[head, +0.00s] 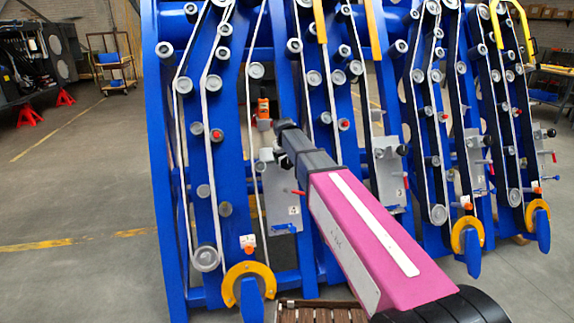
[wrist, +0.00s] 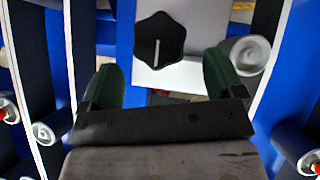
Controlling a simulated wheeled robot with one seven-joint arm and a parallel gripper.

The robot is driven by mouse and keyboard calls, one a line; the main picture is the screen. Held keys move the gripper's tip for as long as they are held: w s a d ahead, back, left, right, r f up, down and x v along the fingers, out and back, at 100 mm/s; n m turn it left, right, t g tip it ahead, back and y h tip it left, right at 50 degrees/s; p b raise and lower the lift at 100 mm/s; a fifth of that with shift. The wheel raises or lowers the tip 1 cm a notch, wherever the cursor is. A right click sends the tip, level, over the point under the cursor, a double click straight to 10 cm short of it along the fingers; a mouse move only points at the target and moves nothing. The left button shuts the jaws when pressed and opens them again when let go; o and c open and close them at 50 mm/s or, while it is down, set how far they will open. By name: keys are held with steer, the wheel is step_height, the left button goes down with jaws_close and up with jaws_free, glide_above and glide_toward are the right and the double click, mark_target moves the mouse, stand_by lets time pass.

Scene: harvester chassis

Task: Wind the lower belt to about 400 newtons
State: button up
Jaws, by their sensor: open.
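A black lobed knob (wrist: 159,40) with a white line on its face sits on a pale plate (wrist: 200,22) in the wrist view. My gripper (wrist: 164,78) is open and empty, its green fingers apart below and to either side of the knob, not visibly touching it. In the head view my gripper (head: 278,142) reaches to the frame's left section and hides the knob. White belts (head: 207,120) run over grey rollers (head: 205,258) there; one also shows in the wrist view (wrist: 30,95). I cannot tell which is the lower belt. No force reading is legible.
A small orange device (head: 263,107) stands just left of my gripper. A lower grey plate (head: 281,212) carries red and blue levers. An orange ring guard (head: 240,272) and a slatted brown crate (head: 318,314) are low in front. Open floor (head: 75,200) lies left.

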steer(key=x, duration=0.5)
steer(key=shift+w+f, duration=0.15)
steer(key=shift+f, duration=0.15)
steer(key=c, duration=0.9)
